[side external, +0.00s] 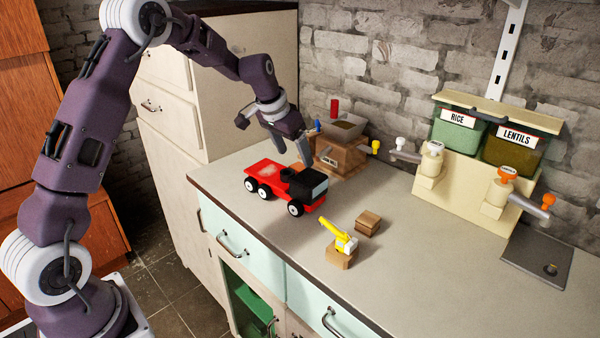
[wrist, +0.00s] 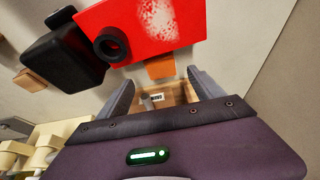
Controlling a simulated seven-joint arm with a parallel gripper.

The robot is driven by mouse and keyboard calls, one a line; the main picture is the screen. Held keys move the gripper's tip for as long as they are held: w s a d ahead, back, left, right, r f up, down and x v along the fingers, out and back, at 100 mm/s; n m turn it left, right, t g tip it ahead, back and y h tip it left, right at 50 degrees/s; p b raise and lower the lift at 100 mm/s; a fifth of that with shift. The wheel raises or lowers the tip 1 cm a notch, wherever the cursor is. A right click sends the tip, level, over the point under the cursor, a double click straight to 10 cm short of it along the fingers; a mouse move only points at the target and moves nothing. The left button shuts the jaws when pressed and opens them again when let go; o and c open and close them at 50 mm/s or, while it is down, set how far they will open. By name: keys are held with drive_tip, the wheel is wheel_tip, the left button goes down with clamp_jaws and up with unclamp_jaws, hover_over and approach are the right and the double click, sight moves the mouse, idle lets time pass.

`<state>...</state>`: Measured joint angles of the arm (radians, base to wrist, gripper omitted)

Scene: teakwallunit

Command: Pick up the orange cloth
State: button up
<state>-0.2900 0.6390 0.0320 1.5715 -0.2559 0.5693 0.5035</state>
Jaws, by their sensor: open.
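The orange cloth (wrist: 160,68) shows in the wrist view as a small flat orange patch on the counter, between the red truck and the wooden grinder box. Part of it is hidden under or behind the truck's edge. In the side view only a small orange bit (side external: 297,166) shows behind the truck. My gripper (side external: 290,151) is above the back of the counter, beside the grinder box. In the wrist view its two fingers (wrist: 161,78) are apart with nothing held between them, and the cloth appears just beyond the fingertips.
A red and black toy truck (side external: 285,186) stands close in front of my gripper. The wooden grinder box (side external: 341,157) stands close by on the right. A yellow toy on a wooden block (side external: 341,257) and a small wooden box (side external: 368,222) sit nearer the front. The rice and lentils dispenser (side external: 480,170) stands against the wall.

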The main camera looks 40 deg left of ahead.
sight(300, 167)
drive_tip(key=x, duration=0.5)
drive_tip(key=shift+f, duration=0.15)
drive_tip(key=c, duration=1.6)
drive_tip(key=shift+o, duration=0.2)
drive_tip(key=shift+r, duration=0.25)
drive_tip(key=d, duration=0.5)
drive_tip(key=d+r, duration=0.1)
drive_tip(key=d, duration=0.2)
drive_tip(key=shift+d, duration=0.1)
wheel_tip(300, 167, up, 14)
drive_tip(key=shift+f, duration=0.2)
